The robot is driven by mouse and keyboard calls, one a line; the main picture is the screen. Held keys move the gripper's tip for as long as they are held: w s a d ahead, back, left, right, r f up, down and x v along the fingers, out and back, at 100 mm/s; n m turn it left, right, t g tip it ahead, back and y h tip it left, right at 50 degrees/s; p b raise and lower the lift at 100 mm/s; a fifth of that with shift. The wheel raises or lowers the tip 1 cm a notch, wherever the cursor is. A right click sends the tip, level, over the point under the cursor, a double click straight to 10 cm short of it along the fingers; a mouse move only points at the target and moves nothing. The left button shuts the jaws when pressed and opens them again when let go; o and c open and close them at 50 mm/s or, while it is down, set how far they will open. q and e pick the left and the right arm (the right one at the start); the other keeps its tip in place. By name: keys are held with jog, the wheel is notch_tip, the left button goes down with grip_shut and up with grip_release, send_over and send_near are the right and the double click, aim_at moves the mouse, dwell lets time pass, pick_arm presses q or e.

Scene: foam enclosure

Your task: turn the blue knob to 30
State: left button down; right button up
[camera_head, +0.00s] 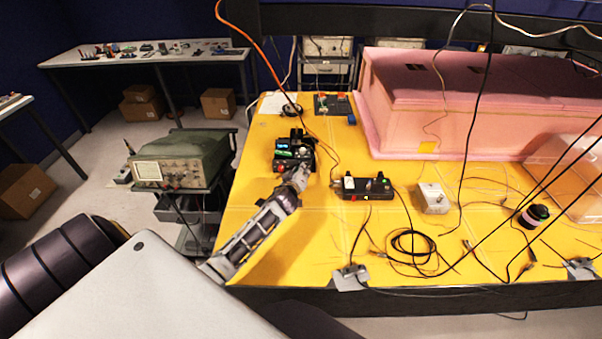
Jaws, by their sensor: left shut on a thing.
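A black power supply (292,151) with lit green and blue displays stands on the yellow table, left of its middle. My left gripper (297,178) reaches up to the lower right of its front panel and is shut there. The blue knob itself cannot be made out; the fingers cover that part of the panel, and the knob appears to be between them. The knob's setting and scale cannot be read at this size. My right gripper is not in view.
A black box with knobs (367,187) and a small white box (433,198) stand to the right. A pink foam enclosure (420,130) fills the back right. Loose cables lie across the yellow table (330,250), and some hang in front. A green oscilloscope (180,158) stands left.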

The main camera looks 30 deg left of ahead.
pick_arm(q)
jog(key=shift+m, duration=0.3)
jog(key=shift+w+d+r+m+g+y, duration=0.1)
jog(key=shift+d+m+g+y, duration=0.05)
jog(key=shift+m+g+y, duration=0.65)
jog(key=m+y+b, duration=0.1)
jog(key=m, duration=0.2)
jog(key=shift+w+d+g, duration=0.1)
jog(key=shift+d+g, duration=0.05)
jog(key=shift+g, duration=0.25)
jog(key=m+y+b, duration=0.1)
jog(key=m, duration=0.1)
jog(key=m+g+y+b, duration=0.1)
jog(key=m+b, duration=0.1)
jog(key=shift+w+d+y, duration=0.15)
jog(key=shift+d+y, duration=0.05)
jog(key=shift+y, duration=0.2)
jog(key=m+y+b, duration=0.1)
jog(key=m+b, duration=0.1)
jog(key=shift+d+f+m+y, duration=0.1)
jog(key=shift+f+m+y, duration=0.1)
jog(key=shift+m+y, duration=0.2)
jog(key=shift+m+g+b, duration=0.3)
jog(key=shift+m+b, duration=0.1)
jog(key=shift+y, duration=0.3)
